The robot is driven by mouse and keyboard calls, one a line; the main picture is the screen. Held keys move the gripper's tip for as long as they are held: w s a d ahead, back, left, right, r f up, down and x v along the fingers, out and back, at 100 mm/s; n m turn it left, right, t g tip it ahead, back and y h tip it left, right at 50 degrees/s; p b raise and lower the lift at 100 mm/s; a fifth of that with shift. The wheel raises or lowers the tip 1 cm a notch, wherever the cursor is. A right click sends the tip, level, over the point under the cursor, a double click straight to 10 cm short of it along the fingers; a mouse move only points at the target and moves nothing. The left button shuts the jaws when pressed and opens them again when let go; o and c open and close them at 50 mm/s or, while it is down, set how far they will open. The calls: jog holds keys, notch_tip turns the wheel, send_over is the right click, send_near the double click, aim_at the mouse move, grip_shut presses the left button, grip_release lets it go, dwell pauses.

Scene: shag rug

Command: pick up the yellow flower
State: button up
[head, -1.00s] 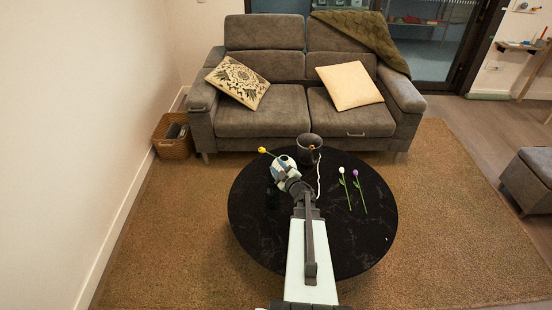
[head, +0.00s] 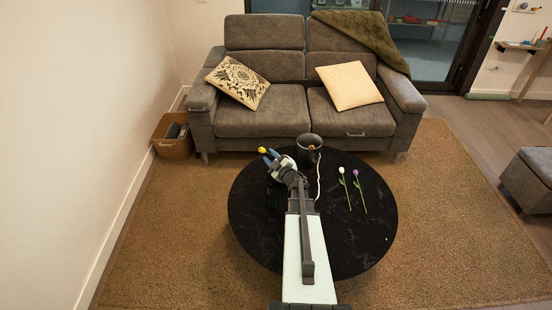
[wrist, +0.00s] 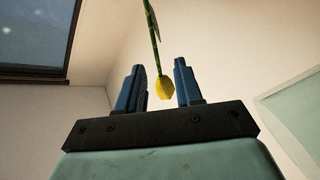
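The yellow flower (head: 262,150) shows by its bloom at the back left edge of the round black table in the head view; my gripper hides its stem. My gripper (head: 268,158) is right beside the bloom. In the wrist view the yellow flower (wrist: 165,88) appears between the two blue fingers of my gripper (wrist: 158,82), with bare gaps on both sides. Its green stem runs up out of the picture. The fingers are apart, and I see no contact with the flower. I cannot tell how deep it sits between them.
The black table (head: 260,235) also bears a dark mug (head: 309,143), a white flower (head: 343,178) and a purple flower (head: 357,180) on the right. A thin pale cord (head: 318,180) lies near the mug. A grey sofa (head: 262,122) stands behind. The table's front left is clear.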

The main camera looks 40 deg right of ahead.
jog(key=x, duration=0.5)
jog(key=shift+w, duration=0.2)
grip_shut()
dwell(0.4)
